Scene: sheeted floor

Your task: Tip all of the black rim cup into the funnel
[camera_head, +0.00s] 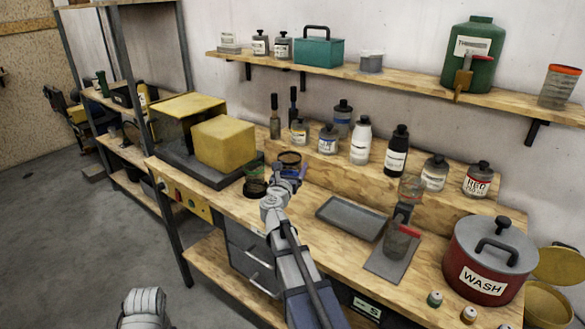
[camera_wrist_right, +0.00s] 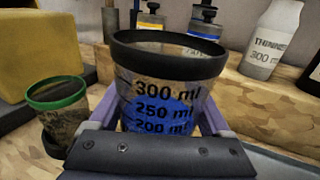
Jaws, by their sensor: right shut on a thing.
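The black rim cup (camera_head: 289,158) is upright in my right gripper (camera_head: 287,173), above the left part of the workbench. In the right wrist view the clear cup (camera_wrist_right: 165,72) has millilitre marks and blue contents. The fingers of the right gripper (camera_wrist_right: 160,112) are shut on its sides. No funnel can be told for certain. A clear vessel with a reddish rim (camera_head: 411,186) stands on a dark support at the bench's right, but its shape is too small to name. Only a grey part of my left arm shows at the bottom; its gripper is out of view.
A green-rimmed cup (camera_wrist_right: 56,98) stands left of the held cup, close by. A yellow block (camera_head: 223,145) is behind it. Several bottles line the raised back ledge. A grey tray (camera_head: 351,217) and red WASH pot (camera_head: 488,262) are to the right.

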